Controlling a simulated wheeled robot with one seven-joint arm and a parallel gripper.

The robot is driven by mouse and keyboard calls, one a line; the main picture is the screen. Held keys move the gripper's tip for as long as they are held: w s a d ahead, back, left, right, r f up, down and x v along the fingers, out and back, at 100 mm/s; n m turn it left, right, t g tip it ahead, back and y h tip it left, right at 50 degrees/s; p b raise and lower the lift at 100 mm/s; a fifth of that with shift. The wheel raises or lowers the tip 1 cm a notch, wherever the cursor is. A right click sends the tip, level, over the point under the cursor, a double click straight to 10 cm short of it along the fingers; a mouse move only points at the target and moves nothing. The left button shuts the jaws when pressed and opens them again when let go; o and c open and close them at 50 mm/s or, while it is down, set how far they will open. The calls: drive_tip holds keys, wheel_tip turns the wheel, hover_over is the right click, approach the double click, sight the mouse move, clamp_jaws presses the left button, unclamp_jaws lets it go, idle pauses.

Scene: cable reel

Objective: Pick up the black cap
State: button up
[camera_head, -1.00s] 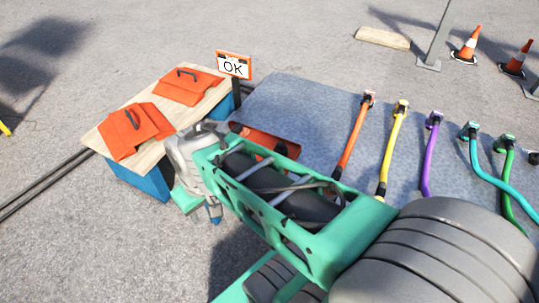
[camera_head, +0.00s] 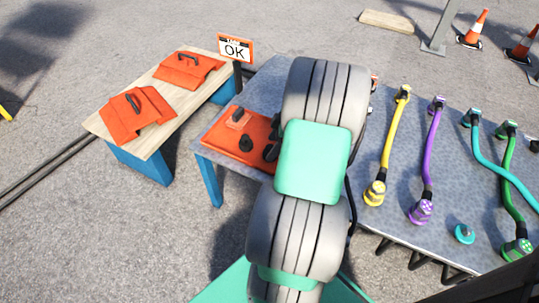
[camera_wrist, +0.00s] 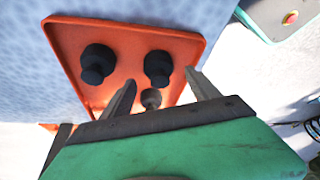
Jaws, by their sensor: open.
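Black caps stand on an orange tray (camera_head: 222,136) at the left end of the grey table. In the wrist view the orange tray (camera_wrist: 125,42) holds a black cap on the left (camera_wrist: 97,63), another on the right (camera_wrist: 158,67), and a smaller dark piece (camera_wrist: 151,98) nearer to me. My gripper (camera_wrist: 160,76) is open, its two fingers pointing at the tray. The right cap shows between the fingertips, with no visible contact; its depth from them is unclear. In the head view two black caps (camera_head: 247,143) show on the tray, and my arm hides the gripper.
Yellow (camera_head: 390,140), purple (camera_head: 430,155), teal and green cables lie on the grey table (camera_head: 408,165) to the right. Cones stand far right.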

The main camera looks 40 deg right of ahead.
drive_tip(key=x, duration=0.3)
drive_tip(key=shift+s+r, duration=0.1)
drive_tip(key=shift+c, duration=0.5)
clamp_jaws()
